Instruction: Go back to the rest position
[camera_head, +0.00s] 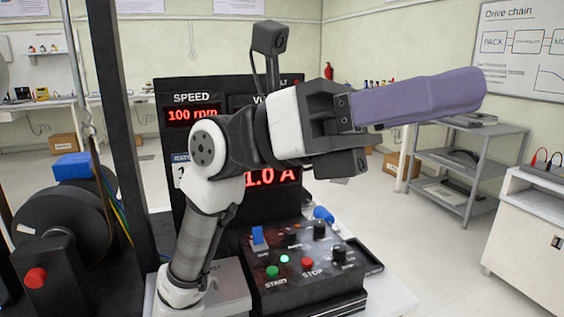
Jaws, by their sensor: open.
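My gripper (468,92) is raised in the upper middle of the head view, pointing right, with its dark body and long purple fingers. It is seen from the side, so one finger hides most of the other. It is open, and nothing shows held in it. My arm bends up in front of the dark display panel (177,141), covering part of it. The panel reads 100 rpm and 1.0 A.
Below my arm is a black control box (318,281) with a green START button, a red STOP button and knobs. A black upright post (112,90) and a dark wheel (62,215) stand left. A grey shelf cart (466,160) and white cabinet (530,238) stand right, with open floor between.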

